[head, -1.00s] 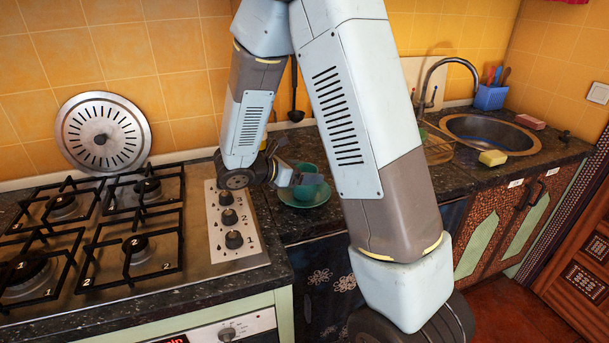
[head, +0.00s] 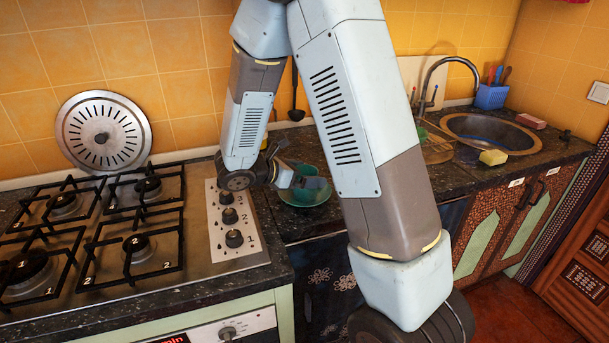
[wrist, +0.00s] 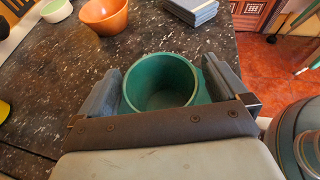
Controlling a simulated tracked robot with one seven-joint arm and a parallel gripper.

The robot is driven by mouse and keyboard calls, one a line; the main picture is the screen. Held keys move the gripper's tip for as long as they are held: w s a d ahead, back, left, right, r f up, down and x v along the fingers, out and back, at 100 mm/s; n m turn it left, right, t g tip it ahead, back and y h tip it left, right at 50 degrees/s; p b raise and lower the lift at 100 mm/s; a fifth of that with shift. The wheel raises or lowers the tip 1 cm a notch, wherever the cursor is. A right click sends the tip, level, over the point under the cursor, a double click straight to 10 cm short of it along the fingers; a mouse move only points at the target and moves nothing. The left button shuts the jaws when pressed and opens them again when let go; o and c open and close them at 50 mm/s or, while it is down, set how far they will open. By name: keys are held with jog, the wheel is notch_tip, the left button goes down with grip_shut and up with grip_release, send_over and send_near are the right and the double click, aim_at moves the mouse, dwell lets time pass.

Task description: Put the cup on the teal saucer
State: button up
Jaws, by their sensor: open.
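A teal cup (wrist: 160,80) shows in the wrist view, upright and seen from above, with its inside empty. My gripper (wrist: 164,76) is open, with one finger on each side of the cup; I cannot tell if either finger touches it. In the head view the cup (head: 306,170) is partly hidden behind my gripper (head: 306,184). The teal saucer (head: 296,201) lies on the dark counter right under the cup, and the cup appears to stand on it. A strip of teal also shows beside the right finger in the wrist view.
An orange bowl (wrist: 104,16), a pale green bowl (wrist: 56,9) and a grey-blue block (wrist: 190,9) stand beyond the cup. The gas hob (head: 135,240) is to the left, the sink (head: 490,132) and yellow sponge (head: 493,158) to the right.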

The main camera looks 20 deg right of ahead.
jog(key=v, duration=1.2)
jog(key=s+d+r+m+t+y, duration=0.1)
jog(key=s+d+r+m+y, duration=0.4)
jog(key=s+m, duration=0.5)
jog(key=s+d+r+m+t+y, duration=0.1)
jog(key=s+d+r+m+y, duration=0.4)
jog(key=s+r+m+y, duration=0.3)
jog(key=s+r+m, duration=0.2)
jog(key=m, duration=0.1)
jog(key=shift+s+t, duration=0.2)
jog(key=shift+t, duration=0.1)
